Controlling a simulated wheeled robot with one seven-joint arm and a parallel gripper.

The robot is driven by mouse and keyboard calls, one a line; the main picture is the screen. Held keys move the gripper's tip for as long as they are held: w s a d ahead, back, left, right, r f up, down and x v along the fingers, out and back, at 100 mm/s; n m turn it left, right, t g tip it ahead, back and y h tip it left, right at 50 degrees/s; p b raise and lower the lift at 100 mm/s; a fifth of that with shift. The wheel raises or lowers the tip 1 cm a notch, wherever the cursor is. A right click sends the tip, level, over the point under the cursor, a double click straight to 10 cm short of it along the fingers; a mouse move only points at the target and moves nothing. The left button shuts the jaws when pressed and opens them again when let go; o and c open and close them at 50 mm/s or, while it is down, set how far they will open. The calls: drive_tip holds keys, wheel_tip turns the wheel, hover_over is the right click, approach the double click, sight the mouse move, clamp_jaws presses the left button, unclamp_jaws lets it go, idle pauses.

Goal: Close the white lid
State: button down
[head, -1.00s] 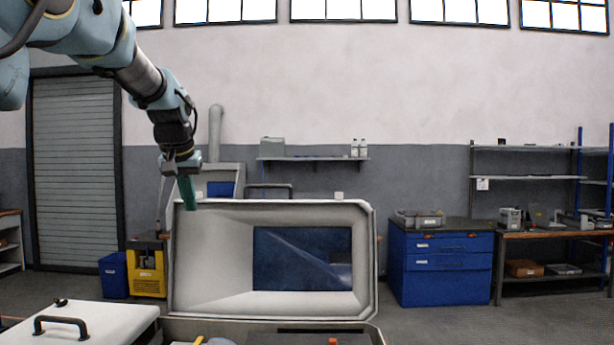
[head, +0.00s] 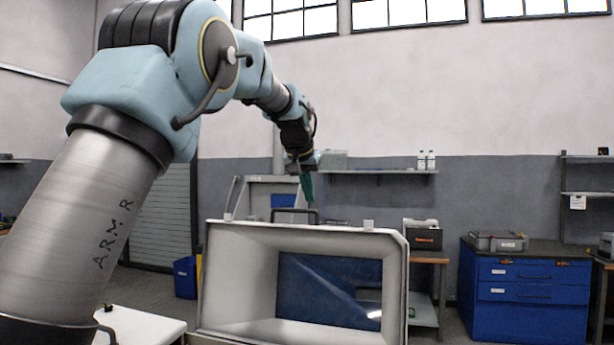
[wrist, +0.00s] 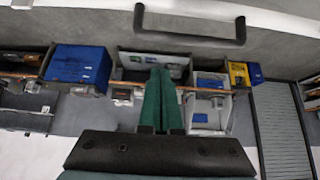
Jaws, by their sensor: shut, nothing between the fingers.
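The white lid (head: 235,290) stands open and roughly upright in the head view, its hollow inner side with a dark blue panel (head: 325,290) facing me. A black handle (head: 295,212) shows just above its top edge. In the wrist view a dark handle (wrist: 190,30) crosses a grey surface near the top. My gripper (head: 308,197), with green fingers, is above the lid's top edge near the middle, close to the handle. Its fingers (wrist: 161,75) are together and empty. I cannot tell whether they touch the lid. The lid's outer face is hidden in the head view.
A white flat-topped box (head: 150,325) stands low at the left, partly behind my arm. A blue drawer cabinet (head: 525,295) stands at the right, with shelves beyond. A workbench (head: 430,262) is behind the lid.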

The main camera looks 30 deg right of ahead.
sight(306, 210)
drive_tip(key=f+p, duration=0.1)
drive_tip(key=s+a+f+p, duration=0.1)
drive_tip(key=shift+s+a+f+p, duration=0.15)
drive_tip(key=shift+a+f+p, duration=0.05)
drive_tip(key=shift+f+p, duration=0.15)
drive_tip(key=shift+f+b, duration=0.1)
drive_tip(key=shift+b, duration=0.2)
idle(0.3)
